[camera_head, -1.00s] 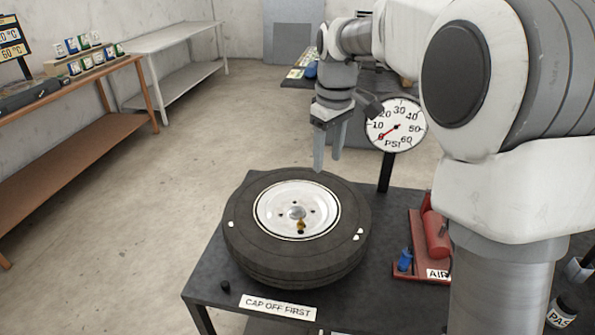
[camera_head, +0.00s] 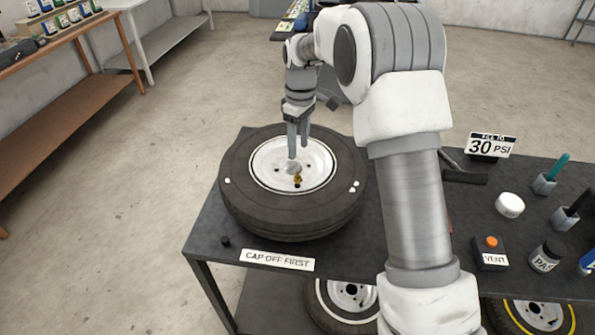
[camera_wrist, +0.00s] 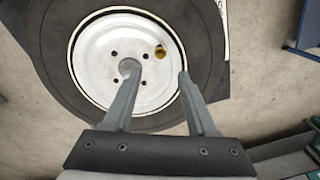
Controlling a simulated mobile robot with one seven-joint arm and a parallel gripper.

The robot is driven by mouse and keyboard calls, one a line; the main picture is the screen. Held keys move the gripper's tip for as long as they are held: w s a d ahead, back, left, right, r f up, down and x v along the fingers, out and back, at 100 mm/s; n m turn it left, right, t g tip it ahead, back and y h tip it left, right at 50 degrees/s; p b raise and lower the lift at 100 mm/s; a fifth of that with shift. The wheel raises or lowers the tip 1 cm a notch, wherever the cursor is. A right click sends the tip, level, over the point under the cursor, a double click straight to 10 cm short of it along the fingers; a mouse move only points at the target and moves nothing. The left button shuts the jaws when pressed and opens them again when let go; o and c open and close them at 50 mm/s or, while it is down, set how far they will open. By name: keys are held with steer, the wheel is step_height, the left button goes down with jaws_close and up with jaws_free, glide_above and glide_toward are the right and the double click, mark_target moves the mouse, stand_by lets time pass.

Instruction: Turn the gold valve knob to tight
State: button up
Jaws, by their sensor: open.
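The gold valve knob (camera_head: 298,180) is small and sits on the white wheel (camera_head: 270,171) of a black tire (camera_head: 240,190) lying flat on the dark table. In the wrist view the gold knob (camera_wrist: 160,52) shows near the upper right of the wheel, beyond and between the lines of my fingers. My gripper (camera_head: 298,155) is above the wheel, pointing down, behind the knob in the head view. In the wrist view my gripper (camera_wrist: 158,72) has its two fingers spread with nothing between them. I cannot tell the exact height of the fingertips above the wheel.
A black cap (camera_head: 225,242) lies by the "CAP OFF FIRST" label (camera_head: 278,260) at the table's front. To the right are a "30 PSI" sign (camera_head: 490,146), a vent box (camera_head: 491,253), a white lid (camera_head: 510,205) and a paste jar (camera_head: 546,256). My arm hides the table's middle.

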mark_target(297, 179)
step_height(297, 179, down, 10)
steer(key=shift+s+a+r+p, duration=0.1)
steer(key=shift+s+r+p, duration=0.05)
steer(key=shift+p, duration=0.2)
steer(key=shift+c, duration=0.3)
jaws_close()
